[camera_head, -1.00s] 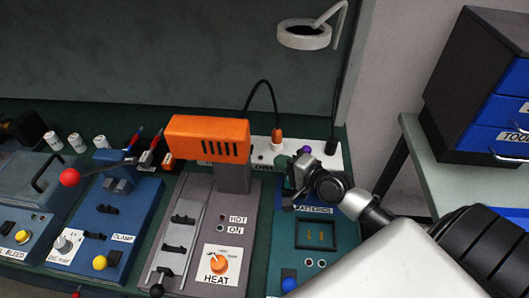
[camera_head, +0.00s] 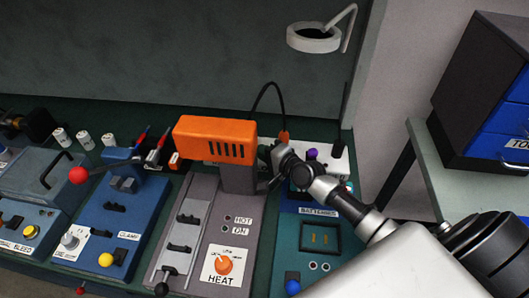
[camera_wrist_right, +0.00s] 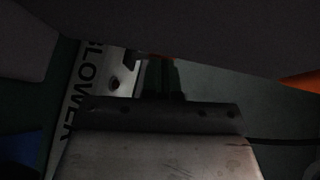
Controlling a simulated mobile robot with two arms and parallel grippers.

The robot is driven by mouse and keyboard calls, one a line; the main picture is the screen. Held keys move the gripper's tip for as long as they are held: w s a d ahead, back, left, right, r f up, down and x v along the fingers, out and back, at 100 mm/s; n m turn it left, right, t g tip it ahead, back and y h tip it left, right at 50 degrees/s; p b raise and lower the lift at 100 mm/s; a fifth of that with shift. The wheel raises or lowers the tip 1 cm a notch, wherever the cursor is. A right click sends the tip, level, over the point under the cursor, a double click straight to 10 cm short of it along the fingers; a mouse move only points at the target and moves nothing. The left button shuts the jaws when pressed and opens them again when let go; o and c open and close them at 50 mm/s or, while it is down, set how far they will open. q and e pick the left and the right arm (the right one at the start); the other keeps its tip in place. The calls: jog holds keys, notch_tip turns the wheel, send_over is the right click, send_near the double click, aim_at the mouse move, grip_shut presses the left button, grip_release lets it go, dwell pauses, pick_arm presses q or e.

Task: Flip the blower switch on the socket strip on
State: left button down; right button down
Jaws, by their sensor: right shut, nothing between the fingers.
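The white socket strip (camera_head: 338,162) lies along the back of the bench, partly hidden by my right arm and the orange blower housing (camera_head: 215,138). An orange plug (camera_head: 284,136) with a black cable stands on it. My right gripper (camera_head: 268,158) is at the strip, just right of the orange housing; its tips are hard to make out. In the right wrist view the shut, empty fingers (camera_wrist_right: 160,76) are beside the strip's BLOWER label (camera_wrist_right: 84,85). I cannot make out the blower switch. My left gripper is out of view.
The grey heater unit (camera_head: 205,240) with the HEAT knob is below the orange housing. The teal BATTERIES unit (camera_head: 300,245) is under my right arm. A ring lamp (camera_head: 314,40) hangs above.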

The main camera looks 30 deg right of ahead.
jog(key=shift+r+p, duration=0.2)
jog(key=shift+p, duration=0.15)
jog(key=shift+w+d+m, duration=0.1)
jog(key=shift+w+m, duration=0.05)
jog(key=shift+m, duration=0.15)
jog(key=shift+r+g+p, duration=0.1)
jog(key=shift+g+p, duration=0.2)
jog(key=shift+p, duration=0.2)
jog(key=shift+w+d+r+m+p, duration=0.2)
jog(key=shift+w+m+p, duration=0.1)
jog(key=shift+p, duration=0.3)
jog(key=shift+g, duration=0.4)
